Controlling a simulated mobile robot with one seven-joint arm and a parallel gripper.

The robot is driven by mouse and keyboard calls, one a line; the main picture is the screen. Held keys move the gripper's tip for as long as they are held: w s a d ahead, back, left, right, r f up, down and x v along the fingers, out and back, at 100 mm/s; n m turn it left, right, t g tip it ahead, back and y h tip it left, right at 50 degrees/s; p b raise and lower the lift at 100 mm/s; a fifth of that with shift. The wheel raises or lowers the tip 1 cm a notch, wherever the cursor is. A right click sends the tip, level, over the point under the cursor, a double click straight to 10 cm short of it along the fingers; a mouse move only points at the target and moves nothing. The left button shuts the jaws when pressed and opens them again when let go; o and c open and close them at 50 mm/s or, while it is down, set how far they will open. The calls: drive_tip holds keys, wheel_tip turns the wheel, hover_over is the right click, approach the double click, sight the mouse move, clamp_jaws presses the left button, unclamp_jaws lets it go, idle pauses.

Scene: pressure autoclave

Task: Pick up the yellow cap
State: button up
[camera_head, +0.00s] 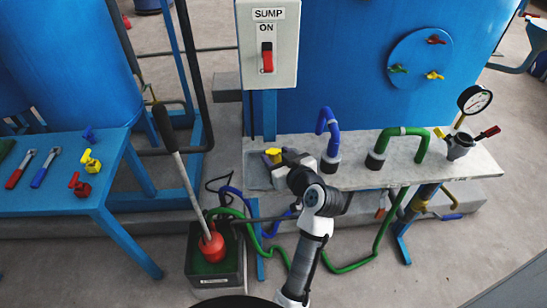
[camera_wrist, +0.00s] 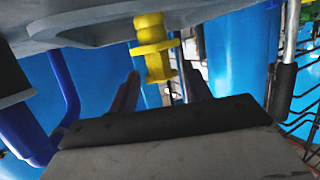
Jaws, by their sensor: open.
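The yellow cap (camera_head: 272,155) is at the left end of the grey bench shelf, just beyond the end of my arm. My gripper (camera_wrist: 162,72) is open, with one dark finger on each side of the cap's lower part in the picture. I cannot tell whether either finger touches it. In the head view my wrist hides most of the gripper and part of what lies around the cap.
The sump switch box (camera_head: 267,40) is above. A blue table (camera_head: 60,197) with valves stands left.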

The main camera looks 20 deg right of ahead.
drive_tip(key=shift+x, duration=1.35)
drive_tip(key=shift+s, duration=0.1)
clamp_jaws()
drive_tip(key=shift+r, duration=0.1)
